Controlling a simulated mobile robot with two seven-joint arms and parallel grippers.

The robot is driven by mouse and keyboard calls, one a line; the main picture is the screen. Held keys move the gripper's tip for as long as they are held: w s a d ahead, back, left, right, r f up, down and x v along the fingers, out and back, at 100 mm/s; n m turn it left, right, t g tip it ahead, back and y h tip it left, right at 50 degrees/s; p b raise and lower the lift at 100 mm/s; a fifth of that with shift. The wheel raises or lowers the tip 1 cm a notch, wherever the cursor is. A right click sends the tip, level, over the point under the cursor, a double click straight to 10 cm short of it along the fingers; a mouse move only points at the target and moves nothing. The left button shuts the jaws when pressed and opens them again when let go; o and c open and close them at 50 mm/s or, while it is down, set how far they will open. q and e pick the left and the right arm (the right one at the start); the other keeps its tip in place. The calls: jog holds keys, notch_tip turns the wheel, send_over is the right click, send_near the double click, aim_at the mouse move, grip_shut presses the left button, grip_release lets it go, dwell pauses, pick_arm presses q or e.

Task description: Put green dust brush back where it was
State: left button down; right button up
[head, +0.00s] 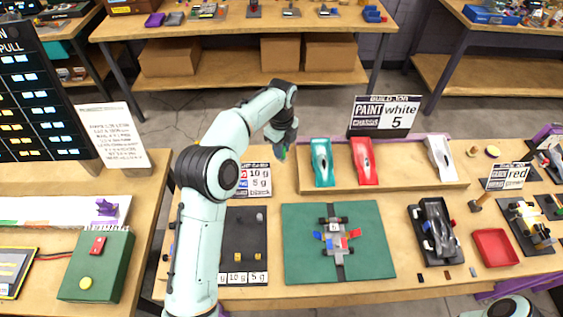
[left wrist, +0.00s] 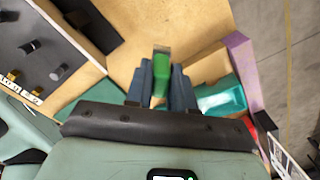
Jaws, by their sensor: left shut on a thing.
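My left gripper (head: 282,148) hangs over the back edge area of the main table, left of the wooden car rack. It is shut on the green dust brush (left wrist: 160,82), which shows between the two dark fingers in the left wrist view (left wrist: 161,88). The brush's grey-brown tip points away from the gripper, over bare wood. In the head view only a small green bit of the brush (head: 282,155) shows below the fingers. Whether the brush touches the table I cannot tell. My right gripper is not in view.
The wooden rack (head: 395,186) holds teal, red and white car bodies right of the gripper. A green mat (head: 300,262) with a small car lies in front. A dark weight tray (head: 245,230) is beside my left arm. A "PAINT white 5" sign (head: 385,115) stands behind.

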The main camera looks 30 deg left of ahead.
aim_at(281, 160)
pick_arm(q)
jog(key=shift+f+b, duration=0.45)
jog(key=shift+f, duration=2.55)
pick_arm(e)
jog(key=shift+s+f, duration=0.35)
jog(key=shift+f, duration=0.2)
pick_arm(q)
jog(key=shift+f, duration=0.1)
jog(key=c, duration=1)
grip_release()
notch_tip(281, 160, up, 12)
jog(key=shift+r+p, duration=0.15)
jog(key=shift+p, duration=1)
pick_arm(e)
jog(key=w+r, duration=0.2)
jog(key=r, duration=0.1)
